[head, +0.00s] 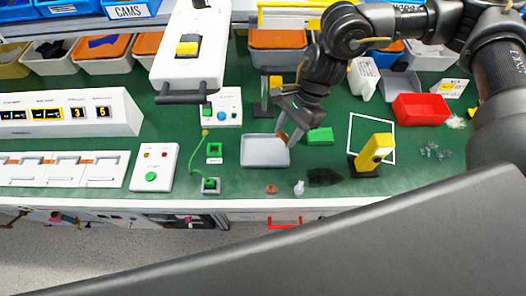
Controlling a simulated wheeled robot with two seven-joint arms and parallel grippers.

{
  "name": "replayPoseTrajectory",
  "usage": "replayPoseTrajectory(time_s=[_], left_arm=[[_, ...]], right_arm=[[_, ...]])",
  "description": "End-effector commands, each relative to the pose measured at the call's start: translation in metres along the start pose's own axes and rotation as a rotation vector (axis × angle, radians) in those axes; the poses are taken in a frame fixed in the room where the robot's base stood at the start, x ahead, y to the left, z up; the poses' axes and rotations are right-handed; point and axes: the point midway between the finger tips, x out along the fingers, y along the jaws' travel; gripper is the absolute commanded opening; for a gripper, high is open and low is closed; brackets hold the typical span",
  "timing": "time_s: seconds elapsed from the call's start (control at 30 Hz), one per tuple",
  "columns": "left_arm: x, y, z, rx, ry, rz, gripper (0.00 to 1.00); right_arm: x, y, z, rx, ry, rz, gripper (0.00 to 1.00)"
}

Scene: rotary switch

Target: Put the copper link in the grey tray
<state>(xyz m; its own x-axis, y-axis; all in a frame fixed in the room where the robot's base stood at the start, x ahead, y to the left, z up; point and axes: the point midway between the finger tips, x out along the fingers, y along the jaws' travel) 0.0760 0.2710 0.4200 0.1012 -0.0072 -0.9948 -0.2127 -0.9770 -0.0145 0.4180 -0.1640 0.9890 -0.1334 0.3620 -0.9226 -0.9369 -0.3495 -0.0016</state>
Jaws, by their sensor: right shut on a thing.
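My right gripper (287,135) is shut on a small copper-brown piece, the copper link (283,137). The gripper reaches down from the upper right, and the link is at the right part of the grey tray (256,160). I cannot tell whether the link touches the tray floor. The tray is shallow and looks empty otherwise. My left gripper is not in view.
A green block (320,136) lies just right of the tray. A yellow-topped switch (375,150) stands farther right. A small brown piece (271,188) and a whitish piece (299,187) lie near the front edge.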

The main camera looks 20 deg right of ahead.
Motion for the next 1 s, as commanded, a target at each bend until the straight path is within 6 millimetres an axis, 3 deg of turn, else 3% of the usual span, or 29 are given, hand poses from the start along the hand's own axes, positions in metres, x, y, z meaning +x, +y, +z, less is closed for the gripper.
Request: replayPoseTrajectory(time_s=[0.03, 0.1, 0.2, 0.3, 0.5, 0.77, 1.0], left_arm=[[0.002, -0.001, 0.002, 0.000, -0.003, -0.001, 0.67], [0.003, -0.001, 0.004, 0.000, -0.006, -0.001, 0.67], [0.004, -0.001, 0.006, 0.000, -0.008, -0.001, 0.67], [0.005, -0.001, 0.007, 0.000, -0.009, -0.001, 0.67], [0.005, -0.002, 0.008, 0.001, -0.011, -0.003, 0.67], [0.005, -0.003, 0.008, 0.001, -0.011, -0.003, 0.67], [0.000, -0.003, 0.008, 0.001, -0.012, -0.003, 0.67]], right_arm=[[0.022, 0.006, 0.015, 0.060, -0.010, -0.016, 0.14], [0.044, 0.009, 0.035, 0.169, -0.010, -0.063, 0.14], [0.063, 0.009, 0.061, 0.312, -0.008, -0.127, 0.14], [0.073, 0.009, 0.080, 0.421, -0.005, -0.175, 0.14], [0.080, 0.007, 0.097, 0.539, 0.001, -0.225, 0.14], [0.082, 0.003, 0.092, 0.569, 0.002, -0.233, 0.14], [0.085, -0.025, 0.041, 0.577, 0.006, -0.231, 0.14]])
